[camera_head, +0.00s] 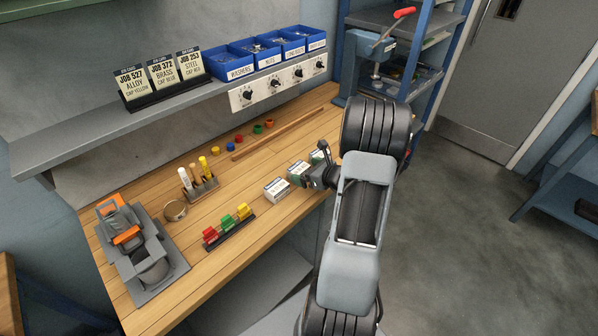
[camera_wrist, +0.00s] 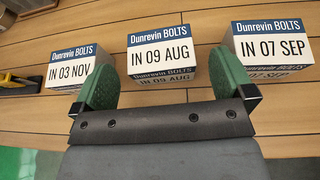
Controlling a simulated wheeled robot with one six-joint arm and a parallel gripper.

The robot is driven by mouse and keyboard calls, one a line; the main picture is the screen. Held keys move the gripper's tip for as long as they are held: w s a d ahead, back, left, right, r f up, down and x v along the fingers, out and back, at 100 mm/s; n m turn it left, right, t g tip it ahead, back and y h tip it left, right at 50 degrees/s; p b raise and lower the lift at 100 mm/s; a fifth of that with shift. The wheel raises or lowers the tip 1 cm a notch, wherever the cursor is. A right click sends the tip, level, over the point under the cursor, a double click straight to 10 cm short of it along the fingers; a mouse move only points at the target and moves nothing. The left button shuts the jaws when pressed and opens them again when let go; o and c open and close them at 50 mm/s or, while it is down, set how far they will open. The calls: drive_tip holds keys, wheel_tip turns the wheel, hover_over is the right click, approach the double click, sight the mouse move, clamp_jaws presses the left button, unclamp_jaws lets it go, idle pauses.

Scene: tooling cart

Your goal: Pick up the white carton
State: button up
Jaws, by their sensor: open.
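Three white cartons with blue "Dunrevin BOLTS" bands stand in a row on the wooden bench. In the wrist view they read "IN 03 NOV" (camera_wrist: 76,66) at left, "IN 09 AUG" (camera_wrist: 160,55) in the middle and "IN 07 SEP" (camera_wrist: 271,47) at right. In the head view one carton (camera_head: 277,190) is clear, and the others are partly hidden by my gripper (camera_head: 310,165). My gripper is open with nothing held. In the wrist view its green fingers (camera_wrist: 163,64) point toward the middle carton, one on each side. I cannot tell whether they touch it.
A rack of red, green and yellow pieces (camera_head: 229,228) stands left of the cartons. A pen holder (camera_head: 200,187), a tape roll (camera_head: 175,210) and a grey-orange machine (camera_head: 140,250) stand further left. A wooden rod (camera_head: 280,134) lies behind. A shelf with blue bins (camera_head: 232,67) overhangs the back.

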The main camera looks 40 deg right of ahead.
sight(296, 168)
drive_tip(key=shift+p+x, duration=0.85)
drive_tip(key=shift+x, duration=1.85)
drive_tip(key=shift+d, duration=0.1)
drive_tip(key=c, duration=1.2)
